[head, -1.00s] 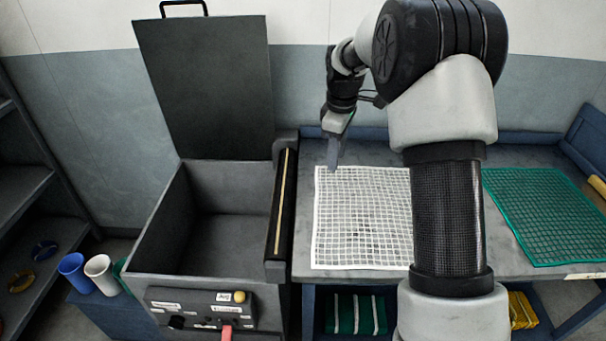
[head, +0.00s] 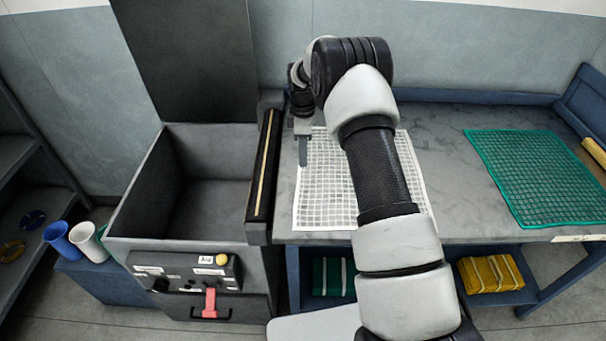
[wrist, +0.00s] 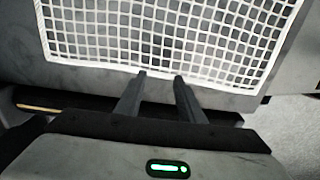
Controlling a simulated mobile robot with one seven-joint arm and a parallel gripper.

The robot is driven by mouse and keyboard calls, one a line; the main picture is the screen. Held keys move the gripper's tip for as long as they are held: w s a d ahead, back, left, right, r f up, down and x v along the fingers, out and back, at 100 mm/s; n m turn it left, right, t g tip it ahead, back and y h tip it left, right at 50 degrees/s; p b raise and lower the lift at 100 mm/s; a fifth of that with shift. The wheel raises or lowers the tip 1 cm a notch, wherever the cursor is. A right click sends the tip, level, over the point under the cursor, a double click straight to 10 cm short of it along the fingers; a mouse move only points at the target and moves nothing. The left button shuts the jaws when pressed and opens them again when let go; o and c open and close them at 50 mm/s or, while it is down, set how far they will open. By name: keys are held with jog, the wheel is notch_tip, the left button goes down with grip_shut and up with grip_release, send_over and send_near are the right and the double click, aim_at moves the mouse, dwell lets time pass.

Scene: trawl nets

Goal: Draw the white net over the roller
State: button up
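The white net (head: 312,215) lies flat on the grey table just right of the roller. The roller (head: 264,165) is a black bar with a yellow stripe along the right rim of the open bin; its stripe shows at the lower left of the wrist view (wrist: 40,108). My gripper (head: 302,160) points down at the net's left edge, close to the roller. In the wrist view, my gripper (wrist: 161,77) has its fingers apart, tips at the net's white border (wrist: 110,66). Whether they touch it I cannot tell. My arm hides part of the net's right side.
The grey bin (head: 205,195) is empty with its lid (head: 190,60) raised; a control panel (head: 185,268) with a red lever (head: 210,303) is on its front. A green net (head: 540,175) lies at right. Folded yellow netting (head: 490,274) sits below. Cups (head: 85,242) stand at left.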

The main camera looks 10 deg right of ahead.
aim_at(303, 171)
notch_tip(303, 171, down, 4)
jog(key=shift+f+b, duration=0.25)
jog(key=shift+b, duration=0.95)
grip_shut()
notch_tip(303, 171, up, 7)
jog(key=p, duration=0.3)
